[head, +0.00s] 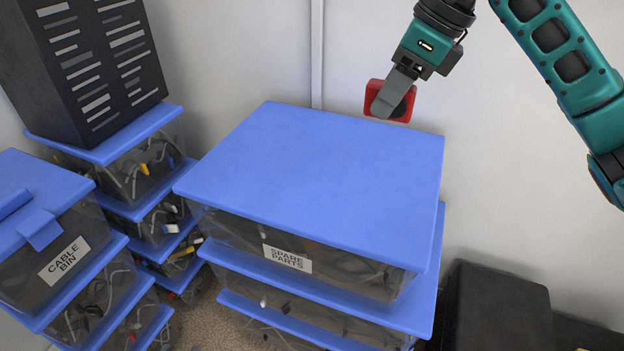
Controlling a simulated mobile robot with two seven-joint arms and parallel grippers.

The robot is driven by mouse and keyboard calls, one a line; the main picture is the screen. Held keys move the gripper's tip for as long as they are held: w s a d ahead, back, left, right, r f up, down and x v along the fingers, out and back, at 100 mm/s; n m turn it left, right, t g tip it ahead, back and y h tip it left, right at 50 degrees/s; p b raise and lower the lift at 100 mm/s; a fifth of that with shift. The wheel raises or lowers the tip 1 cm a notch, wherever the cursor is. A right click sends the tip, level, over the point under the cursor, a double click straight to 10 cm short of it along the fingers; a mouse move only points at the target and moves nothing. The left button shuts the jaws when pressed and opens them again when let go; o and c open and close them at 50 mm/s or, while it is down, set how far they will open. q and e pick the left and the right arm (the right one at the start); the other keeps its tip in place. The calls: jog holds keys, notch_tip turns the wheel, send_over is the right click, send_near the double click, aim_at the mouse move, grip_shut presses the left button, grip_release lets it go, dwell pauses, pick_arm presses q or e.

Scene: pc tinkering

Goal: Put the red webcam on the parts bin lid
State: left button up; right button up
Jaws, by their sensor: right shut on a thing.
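The red webcam (405,105) is a small red block with a dark round part, at the top right of the head view. My right gripper (392,98) is shut on it and partly covers its front. The webcam is held in the air, over or just beyond the far right edge of the blue parts bin lid (315,180); the exact height and depth cannot be told. The lid is flat and bare, on top of a stack of clear bins with a "SPARE PARTS" label (287,259). My left gripper is not in view.
A cable bin (62,262) and more stacked blue-lidded bins stand at left, one bearing a black slotted case (88,70). A black box (497,310) stands on the lower right. A pale wall (240,50) rises behind the stacks.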

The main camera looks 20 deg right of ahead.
jog(key=b, duration=0.4)
send_over(363, 209)
jog(key=s+d, duration=0.1)
notch_tip(363, 209, down, 15)
jog(key=shift+r, duration=0.15)
notch_tip(363, 209, down, 4)
jog(key=shift+f+b, duration=0.25)
jog(key=shift+b, duration=0.05)
jog(key=shift+f, duration=0.3)
jog(key=shift+f, duration=0.15)
jog(key=o, duration=1.1)
